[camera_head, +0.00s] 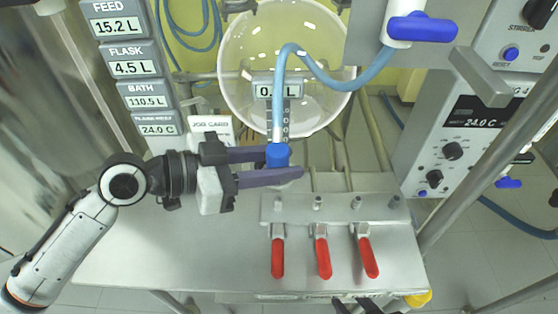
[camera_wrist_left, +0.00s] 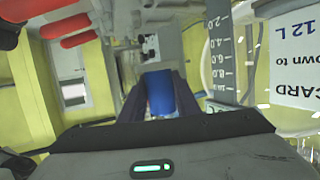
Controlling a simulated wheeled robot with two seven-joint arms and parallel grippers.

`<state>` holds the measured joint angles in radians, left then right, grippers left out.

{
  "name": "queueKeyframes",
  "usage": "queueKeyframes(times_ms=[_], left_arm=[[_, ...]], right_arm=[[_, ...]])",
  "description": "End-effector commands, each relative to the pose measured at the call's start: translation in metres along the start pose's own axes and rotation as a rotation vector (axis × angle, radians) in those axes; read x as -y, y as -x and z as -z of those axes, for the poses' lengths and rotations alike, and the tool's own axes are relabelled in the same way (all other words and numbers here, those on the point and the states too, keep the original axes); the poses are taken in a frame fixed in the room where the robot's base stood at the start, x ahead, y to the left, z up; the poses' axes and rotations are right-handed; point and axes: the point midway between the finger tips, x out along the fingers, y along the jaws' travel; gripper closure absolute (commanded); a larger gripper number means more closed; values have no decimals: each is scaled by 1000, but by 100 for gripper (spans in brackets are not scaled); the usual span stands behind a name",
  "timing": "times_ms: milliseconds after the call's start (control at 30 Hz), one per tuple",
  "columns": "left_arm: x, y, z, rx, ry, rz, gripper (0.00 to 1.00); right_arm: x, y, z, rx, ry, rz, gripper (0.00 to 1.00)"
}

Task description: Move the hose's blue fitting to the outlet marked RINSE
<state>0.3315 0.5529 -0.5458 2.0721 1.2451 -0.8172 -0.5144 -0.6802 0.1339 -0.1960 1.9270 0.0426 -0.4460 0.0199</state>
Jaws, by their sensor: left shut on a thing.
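The blue fitting (camera_head: 278,155) is at the lower end of the light blue hose (camera_head: 325,78), which arches up to a valve at the top right. My left gripper (camera_head: 291,161) is shut on the fitting, one finger on each side. The fitting also shows between the fingers in the left wrist view (camera_wrist_left: 161,93). It is above the left end of the steel outlet block (camera_head: 300,212); the lower finger hides what is directly under it. Small upright outlets (camera_head: 317,203) stand along the block. I cannot read a RINSE mark. Dark parts at the bottom edge may be my right gripper (camera_head: 368,303).
Red valve handles (camera_head: 323,258) stick out in front of the block. A round glass vessel (camera_head: 290,60) stands behind. A display column (camera_head: 140,75) and a job card (camera_head: 211,127) are at left, a control unit (camera_head: 460,130) at right. The bench's left part is clear.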

Motion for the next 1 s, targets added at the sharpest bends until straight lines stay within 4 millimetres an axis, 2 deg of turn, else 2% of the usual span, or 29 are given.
queueKeyframes(times_ms=[33,500,1000], left_arm=[[0,2,6,-3,-1,1,100],[0,8,26,-3,-1,0,100],[0,9,28,-3,-1,0,100]], right_arm=[[0,3,0,5,-2,0,64],[-1,15,4,14,-7,-5,64],[-1,16,6,16,-6,-6,64]])
